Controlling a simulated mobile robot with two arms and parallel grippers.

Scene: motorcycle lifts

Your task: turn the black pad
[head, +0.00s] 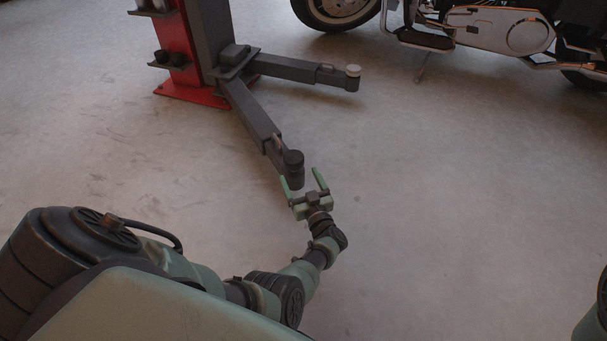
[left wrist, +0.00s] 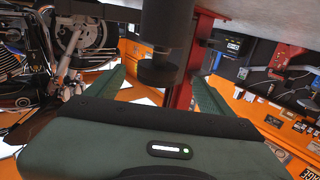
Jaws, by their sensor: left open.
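The black pad (head: 293,157) is a dark round piece at the free end of the lift's near grey arm (head: 252,118). My left gripper (head: 300,175), with green fingers, is open just in front of the pad, below it in the head view. In the left wrist view the pad (left wrist: 158,71) appears between the two spread fingers, with a gap on each side. I cannot tell how deep it sits between them. The fingers do not visibly touch it. My right gripper is out of view.
A red and grey lift post (head: 187,50) stands at the top left. A motorcycle (head: 490,30) stands at the top right. The concrete floor (head: 450,200) is clear around my left arm.

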